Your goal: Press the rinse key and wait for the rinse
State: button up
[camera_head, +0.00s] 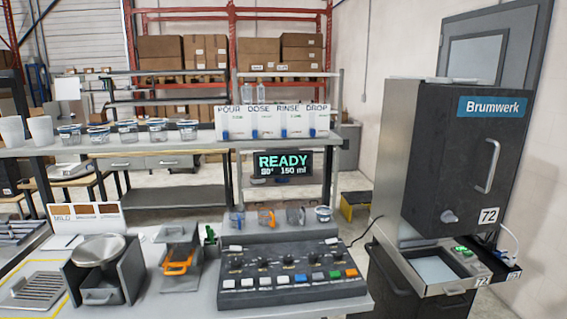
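A dark control panel (292,278) with knobs and a front row of small keys stands on the bench at the centre. Several keys at the left of the row are pale, and a blue key (317,276), a green key (335,275) and an orange key (351,272) are at the right. Key labels are too small to read, so I cannot tell which is the rinse key. A display (283,163) above the panel reads READY, 80°, 150 ml. A row of cards (272,122) on the shelf reads POUR, DOSE, RINSE, DROP. My gripper is not in view.
A tall Brumwerk machine (462,165) stands at the right. A metal bowl on a scale-like stand (98,249) and a grey device with an orange handle (177,264) stand left of the panel. Small jars (188,130) line the shelf behind.

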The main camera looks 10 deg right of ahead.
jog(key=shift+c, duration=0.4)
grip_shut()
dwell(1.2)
